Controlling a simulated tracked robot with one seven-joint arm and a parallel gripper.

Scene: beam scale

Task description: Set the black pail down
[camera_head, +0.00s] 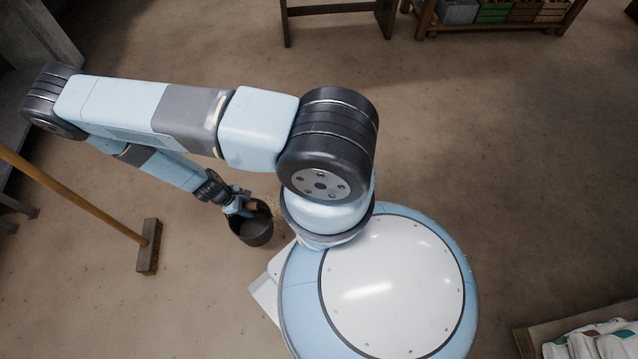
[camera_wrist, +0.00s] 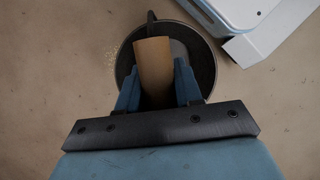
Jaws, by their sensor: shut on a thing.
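The black pail (camera_head: 252,228) is beside my base, low over or on the brown floor; I cannot tell whether its bottom touches. My gripper (camera_head: 240,205) is at the pail's top and is shut on its wooden handle grip. In the wrist view the pail (camera_wrist: 208,62) shows from above as a dark round opening. The tan handle grip (camera_wrist: 153,68) lies between the two blue fingers of my gripper (camera_wrist: 157,88). The pail's inside is partly hidden by the grip and fingers.
A broom (camera_head: 148,246) with a long wooden handle stands left of the pail. A wooden rack (camera_head: 495,22) with crates is at the back right. A pallet with sacks (camera_head: 590,345) is at the lower right. Some grain-like bits (camera_wrist: 112,52) lie on the floor. Open floor lies below the pail.

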